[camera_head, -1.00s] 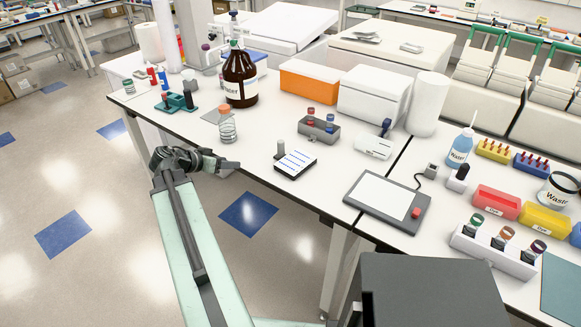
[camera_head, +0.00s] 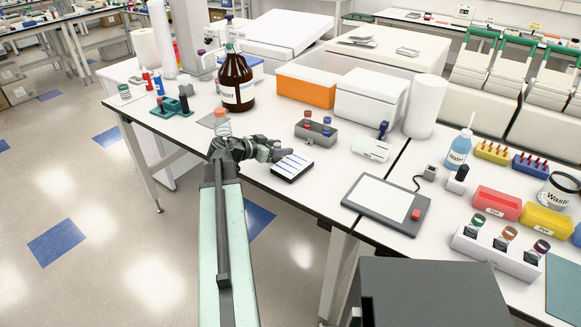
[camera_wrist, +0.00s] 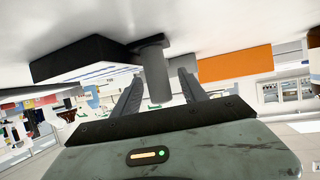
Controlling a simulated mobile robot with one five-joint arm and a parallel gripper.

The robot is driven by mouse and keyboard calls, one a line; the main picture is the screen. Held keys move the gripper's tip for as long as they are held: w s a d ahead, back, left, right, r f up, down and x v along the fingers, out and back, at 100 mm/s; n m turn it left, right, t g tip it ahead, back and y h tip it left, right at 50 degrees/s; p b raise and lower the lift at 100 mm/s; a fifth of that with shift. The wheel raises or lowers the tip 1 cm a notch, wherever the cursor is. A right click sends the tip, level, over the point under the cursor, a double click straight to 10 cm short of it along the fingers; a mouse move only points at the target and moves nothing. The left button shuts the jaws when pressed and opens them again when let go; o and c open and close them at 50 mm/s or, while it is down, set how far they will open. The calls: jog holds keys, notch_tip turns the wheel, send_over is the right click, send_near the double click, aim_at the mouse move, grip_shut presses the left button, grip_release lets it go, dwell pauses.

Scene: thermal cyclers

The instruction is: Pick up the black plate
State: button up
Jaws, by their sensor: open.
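The black plate (camera_head: 293,166) lies flat on the white bench near its front edge. Its top is white with blue stripes. My gripper (camera_head: 284,152) is low over the bench at the plate's left back corner. In the wrist view the black plate (camera_wrist: 85,62) shows upside down at upper left, with a grey upright cylinder (camera_wrist: 156,80) at its end. My gripper (camera_wrist: 161,84) is open in that view. The cylinder appears between its fingers, with gaps on both sides. In the head view my gripper hides the cylinder.
A bottle with an orange cap (camera_head: 222,122) stands close behind my wrist, partly hidden. A grey tube rack (camera_head: 316,132) stands behind the plate. A flat device with a white panel (camera_head: 385,204) lies to the right. The bench left of the plate is partly clear.

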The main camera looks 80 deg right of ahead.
jog(key=shift+x, duration=0.95)
jog(key=shift+a, duration=0.1)
grip_shut()
